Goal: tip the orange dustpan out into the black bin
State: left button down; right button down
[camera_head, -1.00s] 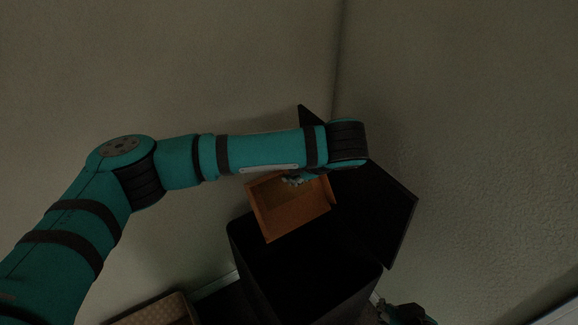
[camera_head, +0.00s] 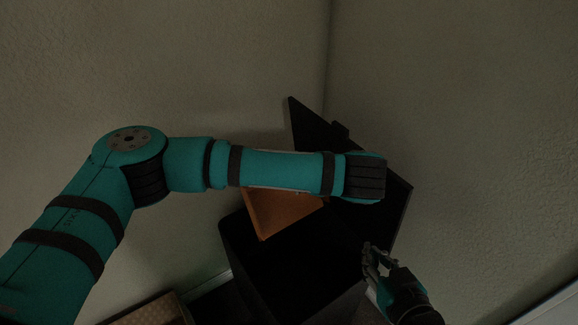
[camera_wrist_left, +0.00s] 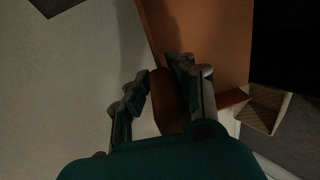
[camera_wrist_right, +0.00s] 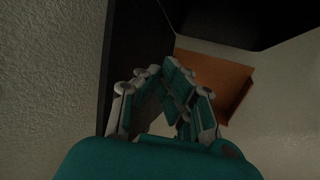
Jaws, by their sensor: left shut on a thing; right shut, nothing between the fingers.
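The orange dustpan (camera_head: 280,213) is tilted over the back left of the black bin (camera_head: 245,260), partly hidden under my left forearm. In the left wrist view, my left gripper (camera_wrist_left: 167,88) is shut on its handle (camera_wrist_left: 168,103), with the broad orange pan (camera_wrist_left: 215,40) beyond. The bin's top is open and its inside is too dark to read. My right gripper (camera_head: 377,258) is shut and empty by the bin's right rim; in the right wrist view its fingers (camera_wrist_right: 174,88) meet in front of the dustpan (camera_wrist_right: 215,80). No contents show in the dustpan.
The black lid (camera_head: 385,195) stands open behind the bin, towards the wall corner. Pale textured walls (camera_head: 480,130) close in the back and right. A patterned light-brown object (camera_head: 150,310) lies at the lower left.

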pick_arm(q)
jog(key=shift+s+d+t+y+p, duration=0.3)
jog(key=shift+s+d+t+p, duration=0.2)
jog(key=shift+p, duration=0.3)
jog(key=shift+s+d+f+p, duration=0.25)
jog(key=shift+s+p, duration=0.25)
jog(key=shift+p, duration=0.15)
jog(key=shift+f+t+y, duration=0.1)
jog(key=shift+t+y, duration=0.2)
pick_arm(e)
jog(key=s+d+f+g+h, duration=0.1)
jog(key=s+d+f+g, duration=0.1)
jog(key=s+f+g, duration=0.2)
jog(key=s+d+f+g+h, duration=0.1)
jog(key=s+f+g, duration=0.3)
jog(key=s, duration=0.5)
jog(key=shift+d+f+m+g, duration=0.3)
jog(key=shift+d+g, duration=0.2)
jog(key=shift+d, duration=0.35)
